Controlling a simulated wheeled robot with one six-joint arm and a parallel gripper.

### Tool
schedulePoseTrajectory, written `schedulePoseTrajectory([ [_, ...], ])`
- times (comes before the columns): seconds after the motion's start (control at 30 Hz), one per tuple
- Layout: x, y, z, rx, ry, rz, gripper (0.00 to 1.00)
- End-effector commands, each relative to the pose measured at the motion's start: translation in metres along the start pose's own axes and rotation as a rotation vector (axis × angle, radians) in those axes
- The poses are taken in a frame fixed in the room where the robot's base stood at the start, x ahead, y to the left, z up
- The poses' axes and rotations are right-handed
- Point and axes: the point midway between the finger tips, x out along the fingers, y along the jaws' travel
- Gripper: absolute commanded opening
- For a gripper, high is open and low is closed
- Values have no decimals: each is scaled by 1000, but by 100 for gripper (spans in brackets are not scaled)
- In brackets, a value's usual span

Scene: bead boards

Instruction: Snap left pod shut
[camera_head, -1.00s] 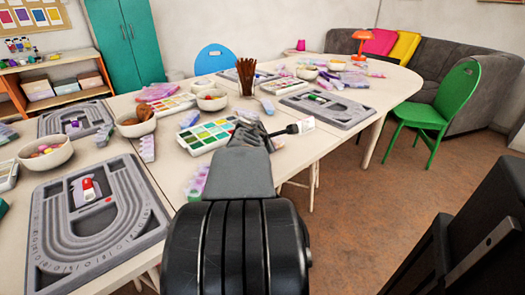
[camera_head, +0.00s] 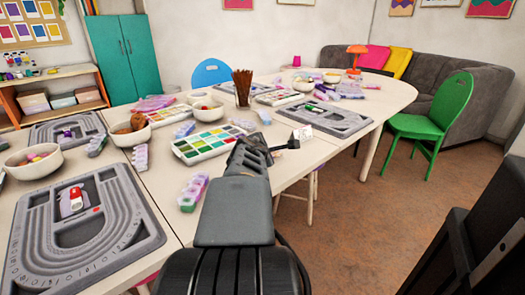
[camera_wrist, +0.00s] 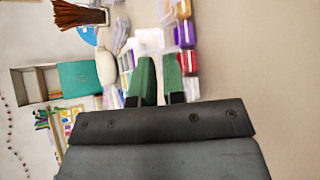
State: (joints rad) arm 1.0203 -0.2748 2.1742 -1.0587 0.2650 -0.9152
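Several small bead pods with clear lids lie on the white tables. A purple and green pod (camera_head: 193,192) lies near the table's front edge, left of my arm. A paler pod (camera_head: 140,157) lies further left, beside the seam. I cannot tell which is the left pod, or whether their lids are up. My gripper (camera_head: 268,148) is over the table's right front edge, apart from both. In the wrist view its green fingers (camera_wrist: 159,82) stand apart with nothing seen between them. A row of purple, red and yellow cells (camera_wrist: 186,62) shows beside them, blurred.
A palette box (camera_head: 210,145) lies left of my gripper. A grey bead board (camera_head: 85,230) fills the front left; another (camera_head: 325,118) lies beyond my gripper. Bowls (camera_head: 207,111) and a brown cup of sticks (camera_head: 243,90) stand behind.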

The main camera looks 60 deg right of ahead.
Motion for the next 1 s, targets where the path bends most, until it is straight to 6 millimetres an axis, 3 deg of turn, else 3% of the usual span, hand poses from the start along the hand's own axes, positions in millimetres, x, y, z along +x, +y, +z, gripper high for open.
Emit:
schedulePoseTrajectory([
  [0.2,0,0,0,0,0,0,29],
  [0.47,-4,1,0,0,0,0,29],
  [0.8,-52,3,2,0,0,2,29],
  [1.0,-71,2,1,-1,0,2,29],
])
